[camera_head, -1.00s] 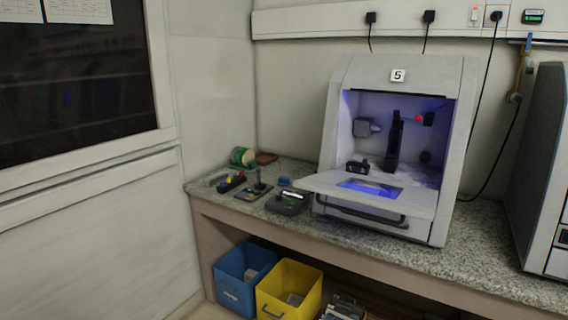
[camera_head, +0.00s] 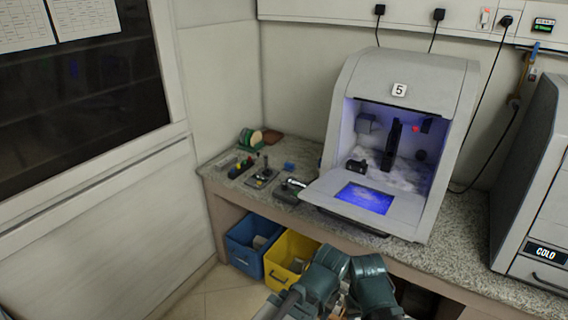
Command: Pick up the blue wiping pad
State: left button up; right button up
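A small blue block-like piece (camera_head: 290,166), which looks like the blue wiping pad, lies on the speckled counter (camera_head: 470,225) left of the white machine marked 5. It is small in the view, so its texture cannot be made out. Parts of my two arms show at the bottom centre, well below and in front of the counter top. I cannot make out the fingers of either gripper in the view. Nothing of mine touches the blue piece.
The white machine (camera_head: 455,90) has its front flap down. Blue (camera_head: 240,258) and yellow (camera_head: 277,266) bins sit below. A grey cabinet (camera_head: 520,180) stands right.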

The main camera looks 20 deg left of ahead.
aim_at(289, 166)
jog(key=i+j+u, duration=0.2)
jog(key=u, duration=0.15)
jog(key=i+j+u, duration=0.2)
jog(key=u, duration=0.15)
jog(key=i+j+u, duration=0.15)
jog(key=u, duration=0.15)
jog(key=i+j+u, duration=0.1)
jog(key=i, duration=0.25)
jog(key=i+j, duration=0.1)
jog(key=i, duration=0.25)
jog(key=i+j+z, duration=0.1)
jog(key=z, duration=0.35)
jog(key=i+j+z, duration=0.2)
jog(key=i+z, duration=0.2)
jog(key=i+j+z, duration=0.1)
jog(key=z, duration=0.35)
jog(key=i+j+z, duration=0.1)
jog(key=j+z, duration=0.3)
jog(key=i+j+z, duration=0.1)
jog(key=j+z, duration=0.2)
jog(key=z, duration=0.15)
